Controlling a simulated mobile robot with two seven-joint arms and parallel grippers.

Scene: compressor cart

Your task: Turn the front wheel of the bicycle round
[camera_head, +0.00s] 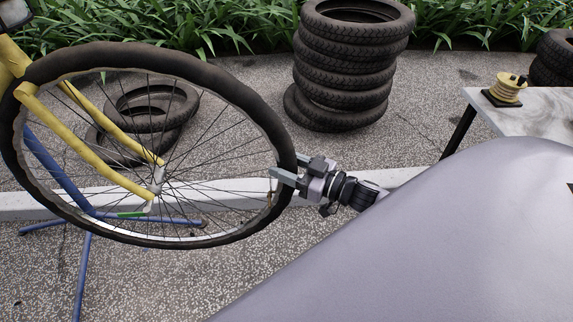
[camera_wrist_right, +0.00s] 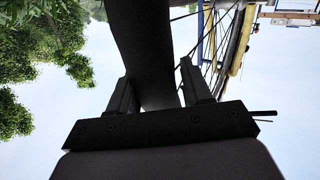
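The bicycle's front wheel (camera_head: 274,122) stands upright at the left of the head view, with a black tyre, thin spokes and a yellow fork (camera_head: 113,173) running to its hub. My right gripper (camera_head: 287,172) is at the wheel's right edge, with its fingers on either side of the tyre. In the right wrist view the tyre (camera_wrist_right: 140,40) passes between the two fingers of my right gripper (camera_wrist_right: 158,85). A narrow gap shows beside the right-hand finger, so it looks open around the tyre. My left gripper is not in view.
A blue stand (camera_head: 62,172) is beside and under the wheel. A stack of tyres (camera_head: 345,78) and loose tyres (camera_head: 150,108) lie behind it. A table (camera_head: 545,108) with a yellowish spool (camera_head: 508,87) is at the right. A pale kerb (camera_head: 240,192) crosses the paving.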

